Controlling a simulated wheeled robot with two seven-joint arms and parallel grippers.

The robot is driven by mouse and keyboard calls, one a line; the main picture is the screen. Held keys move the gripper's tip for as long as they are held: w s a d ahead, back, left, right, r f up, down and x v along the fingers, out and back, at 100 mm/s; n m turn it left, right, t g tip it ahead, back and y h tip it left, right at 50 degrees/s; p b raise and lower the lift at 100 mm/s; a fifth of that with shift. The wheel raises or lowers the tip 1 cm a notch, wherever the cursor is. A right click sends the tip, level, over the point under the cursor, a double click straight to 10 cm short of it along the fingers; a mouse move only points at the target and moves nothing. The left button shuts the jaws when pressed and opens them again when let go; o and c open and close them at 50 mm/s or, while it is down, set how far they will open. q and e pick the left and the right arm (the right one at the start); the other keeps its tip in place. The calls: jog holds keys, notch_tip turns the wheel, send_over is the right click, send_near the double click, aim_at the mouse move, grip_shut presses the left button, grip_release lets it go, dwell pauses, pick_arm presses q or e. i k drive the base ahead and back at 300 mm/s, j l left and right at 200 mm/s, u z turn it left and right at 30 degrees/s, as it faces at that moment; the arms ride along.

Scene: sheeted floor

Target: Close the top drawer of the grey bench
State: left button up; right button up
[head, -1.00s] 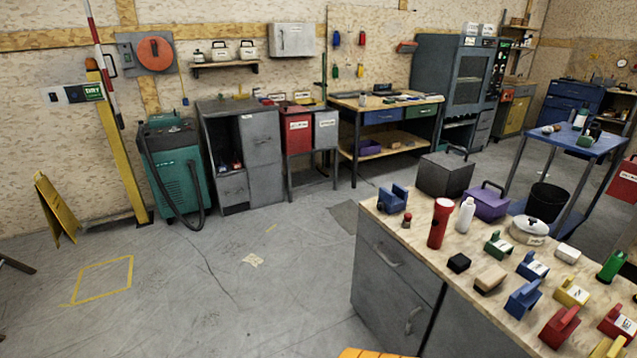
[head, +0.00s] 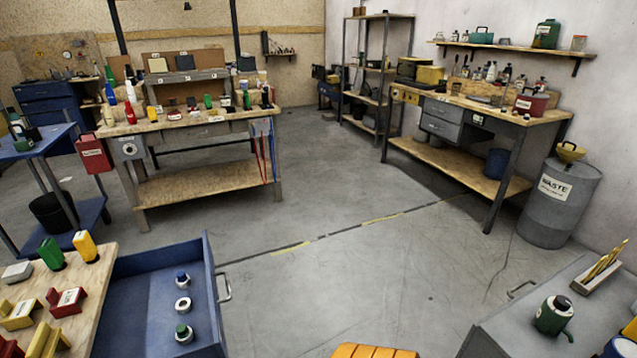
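A blue drawer (head: 150,325) stands pulled out at the lower left, beside a wood-topped bench (head: 105,262), with a metal handle (head: 226,288) on its right-hand front. Inside it lie a blue-capped jar (head: 182,280), a white ring (head: 183,304) and a green-capped jar (head: 184,333). A grey-topped unit (head: 510,335) at the lower right has a handle (head: 521,289) at its far left edge. Another bench (head: 535,107) by the right wall has two grey drawers (head: 441,121) that look shut. I cannot tell which is the grey bench.
Open floor (head: 350,270) lies between the blue drawer and the grey-topped unit. A grey waste drum (head: 558,205) stands at the right wall. A workbench (head: 200,185) stands beyond, with a blue cart (head: 45,150) to its left.

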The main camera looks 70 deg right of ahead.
aim_at(159, 305)
jog(key=k+l+z, duration=0.1)
jog(key=z, duration=0.25)
jog(key=l+z, duration=0.55)
jog(key=z, duration=0.15)
jog(key=k, duration=0.05)
